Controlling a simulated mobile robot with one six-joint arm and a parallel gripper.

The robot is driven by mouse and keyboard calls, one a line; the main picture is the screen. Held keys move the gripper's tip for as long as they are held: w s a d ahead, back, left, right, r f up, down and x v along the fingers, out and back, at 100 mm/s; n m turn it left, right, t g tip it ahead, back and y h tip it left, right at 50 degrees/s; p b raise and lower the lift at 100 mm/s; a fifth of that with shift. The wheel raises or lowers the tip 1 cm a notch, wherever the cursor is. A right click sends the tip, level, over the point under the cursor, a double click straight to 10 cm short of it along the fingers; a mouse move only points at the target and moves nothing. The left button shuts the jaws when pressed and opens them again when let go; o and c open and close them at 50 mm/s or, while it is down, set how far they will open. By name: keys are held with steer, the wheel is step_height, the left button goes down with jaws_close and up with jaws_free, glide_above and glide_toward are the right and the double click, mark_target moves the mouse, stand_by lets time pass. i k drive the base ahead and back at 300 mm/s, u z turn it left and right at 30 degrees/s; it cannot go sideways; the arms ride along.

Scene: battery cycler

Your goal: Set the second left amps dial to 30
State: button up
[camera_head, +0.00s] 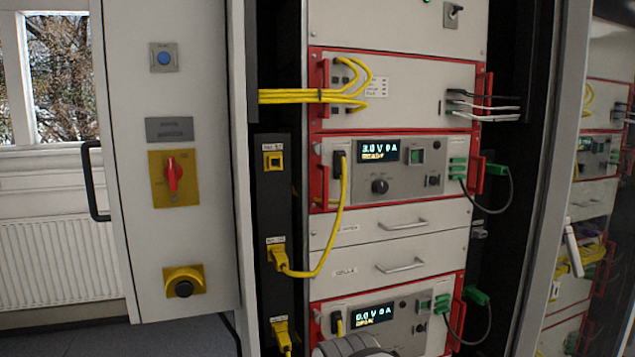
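Two cycler units with red side handles sit in the rack. No label tells which dial is the second left amps dial. My gripper's fingers are not visible.
Yellow cables (340,230) hang in front of the rack's left side, and green-plugged cables (495,209) loop out at the right. Two drawers with handles (402,224) lie between the units. An open cabinet door (180,100) with a red switch (173,174) stands left.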

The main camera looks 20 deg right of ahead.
mark_target(380, 187)
steer(key=u, duration=1.45)
steer(key=k, duration=1.3)
steer(key=z, duration=1.35)
steer(key=i, duration=1)
steer(key=z, duration=0.1)
